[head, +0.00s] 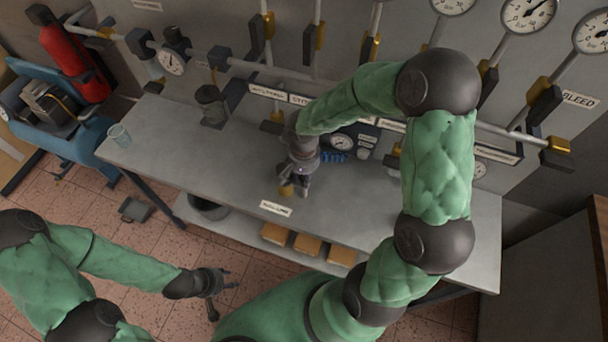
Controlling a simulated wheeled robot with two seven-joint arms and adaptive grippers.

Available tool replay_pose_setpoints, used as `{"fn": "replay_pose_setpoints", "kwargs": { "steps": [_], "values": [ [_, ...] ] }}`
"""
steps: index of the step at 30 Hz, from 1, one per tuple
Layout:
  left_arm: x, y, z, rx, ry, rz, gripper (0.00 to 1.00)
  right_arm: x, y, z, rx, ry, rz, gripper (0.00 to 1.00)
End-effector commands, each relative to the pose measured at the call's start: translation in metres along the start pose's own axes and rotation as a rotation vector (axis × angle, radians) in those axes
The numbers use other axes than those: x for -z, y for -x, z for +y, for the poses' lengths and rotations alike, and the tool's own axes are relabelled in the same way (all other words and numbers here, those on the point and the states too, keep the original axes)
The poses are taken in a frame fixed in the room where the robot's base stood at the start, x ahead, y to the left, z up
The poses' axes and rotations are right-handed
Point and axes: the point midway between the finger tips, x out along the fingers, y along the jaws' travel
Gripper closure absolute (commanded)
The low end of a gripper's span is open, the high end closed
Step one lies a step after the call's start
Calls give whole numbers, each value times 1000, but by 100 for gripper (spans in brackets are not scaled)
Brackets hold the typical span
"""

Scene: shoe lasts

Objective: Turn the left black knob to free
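Several black handles with brass fittings sit on the pipes along the back wall, among them one at the upper middle (256,36) and one to its right (368,48). I cannot tell which one is the left black knob. My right gripper (295,188) points down over the bench, beside a small brass-coloured piece (286,190); whether it grips that piece is unclear. The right arm hides part of the panel behind. My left gripper (222,293) is open and empty, low before the bench.
The grey bench (400,225) carries a label plate (276,208), a dark cup-like device (211,104) and a glass (119,135). Boxes (308,245) lie on the shelf below. A red cylinder (75,62) stands at left. The bench's left part is mostly clear.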

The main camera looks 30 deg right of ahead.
Motion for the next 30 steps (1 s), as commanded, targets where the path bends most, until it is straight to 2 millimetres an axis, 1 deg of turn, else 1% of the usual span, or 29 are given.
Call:
{"fn": "replay_pose_setpoints", "kwargs": {
  "steps": [8, 14, 20, 30],
  "values": [
    [0, 0, 0, 0, 0, 0, 60, 0, 0, 0, 1, 9, 1, 100],
    [0, 0, 0, 0, 0, 0, 60, 0, 0, 0, 1, 68, 1, 100],
    [0, 0, 0, 0, 0, 0, 60, 0, 0, 0, 1, 201, 2, 100],
    [0, 3, 1, 0, 0, 0, 60, 0, 1, 0, 1, 518, 3, 100]
  ]
}}
